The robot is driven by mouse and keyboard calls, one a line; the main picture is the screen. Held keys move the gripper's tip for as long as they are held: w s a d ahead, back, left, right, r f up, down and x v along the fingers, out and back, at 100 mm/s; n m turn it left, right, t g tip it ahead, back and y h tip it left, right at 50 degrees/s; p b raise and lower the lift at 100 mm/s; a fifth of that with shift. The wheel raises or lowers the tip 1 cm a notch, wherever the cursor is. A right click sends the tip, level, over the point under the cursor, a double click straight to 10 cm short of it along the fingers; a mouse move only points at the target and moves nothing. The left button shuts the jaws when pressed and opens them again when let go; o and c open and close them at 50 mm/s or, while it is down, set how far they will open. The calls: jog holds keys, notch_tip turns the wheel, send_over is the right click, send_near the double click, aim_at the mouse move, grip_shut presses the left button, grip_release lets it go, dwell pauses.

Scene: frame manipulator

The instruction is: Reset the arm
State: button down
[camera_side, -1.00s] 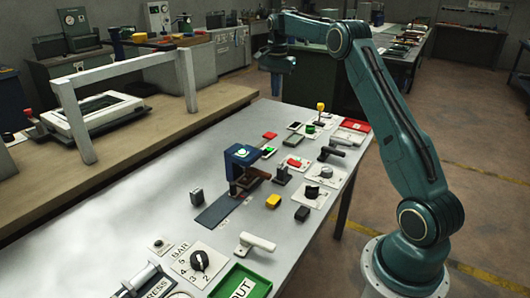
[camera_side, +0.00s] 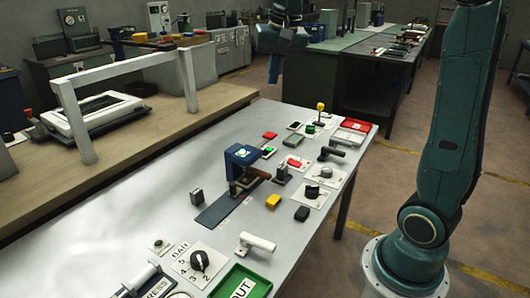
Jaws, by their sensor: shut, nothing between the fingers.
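My gripper (camera_side: 276,72) hangs from my dark teal wrist near the top middle of the side view, in front of the background benches. It is small and dark, and its fingers look closed with nothing between them. It is well above and beyond the far end of the grey worktable (camera_side: 120,212), apart from everything on it. My teal arm rises nearly upright at the right, and its upper part is cut off by the top edge.
The table holds a blue fixture (camera_side: 238,156) with a lit green top, a yellow block (camera_side: 273,201), a black dial (camera_side: 200,261), a green OUT tray (camera_side: 240,283) and a red tray (camera_side: 355,125). A white frame (camera_side: 72,110) stands on the left bench. The table's left part is clear.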

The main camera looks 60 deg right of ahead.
jog(key=s+a+f+n+t, duration=0.1)
jog(key=s+a+f+n, duration=0.1)
jog(key=s, duration=0.5)
jog(key=s+a+f+n+t, duration=0.1)
jog(key=s+a+f+n, duration=0.2)
jog(key=s+a, duration=0.3)
jog(key=s+a+f+n, duration=0.2)
jog(key=s+a+n, duration=0.1)
jog(key=s, duration=0.5)
jog(key=shift+a+f+n+t+y, duration=0.25)
jog(key=shift+a+n+t+y, duration=0.15)
jog(key=shift+a, duration=0.05)
jog(key=shift+w, duration=0.1)
